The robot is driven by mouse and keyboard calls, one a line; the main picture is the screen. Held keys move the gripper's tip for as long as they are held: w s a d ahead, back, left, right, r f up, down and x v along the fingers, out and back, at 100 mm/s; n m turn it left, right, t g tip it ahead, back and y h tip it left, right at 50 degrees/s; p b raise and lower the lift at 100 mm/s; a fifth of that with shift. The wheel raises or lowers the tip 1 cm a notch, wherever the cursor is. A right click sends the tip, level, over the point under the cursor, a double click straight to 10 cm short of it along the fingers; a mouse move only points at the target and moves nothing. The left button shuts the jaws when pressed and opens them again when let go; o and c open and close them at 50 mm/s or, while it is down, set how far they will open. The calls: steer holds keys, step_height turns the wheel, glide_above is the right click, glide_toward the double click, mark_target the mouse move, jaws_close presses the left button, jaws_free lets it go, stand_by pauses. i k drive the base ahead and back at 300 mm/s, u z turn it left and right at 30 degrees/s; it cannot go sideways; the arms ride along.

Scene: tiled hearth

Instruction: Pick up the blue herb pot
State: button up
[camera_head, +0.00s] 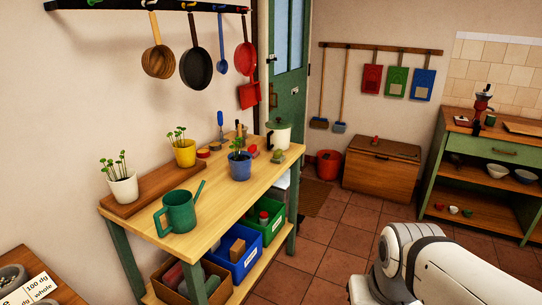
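The blue herb pot (240,167) stands upright on the wooden table (232,201), near its middle, with green leaves rising from it. A yellow pot (185,155) with a plant is to its left and a little farther back. A white pot (123,187) with a plant stands at the left end of a wooden board. A green watering can (180,211) stands at the table's front left. A white link of my own arm shows at the lower right. My gripper is not in view.
Bins, including a blue one (234,263), fill the lower shelf. Pans hang above. Tiled floor (335,262) lies open to the right.

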mark_target(240, 167)
steer(key=i, duration=1.6)
steer(key=u, duration=0.7)
steer(key=i, duration=0.45)
steer(key=u, duration=0.35)
steer(key=k, duration=0.7)
steer(key=u, duration=0.2)
steer(key=i, duration=0.7)
steer(key=z, duration=0.15)
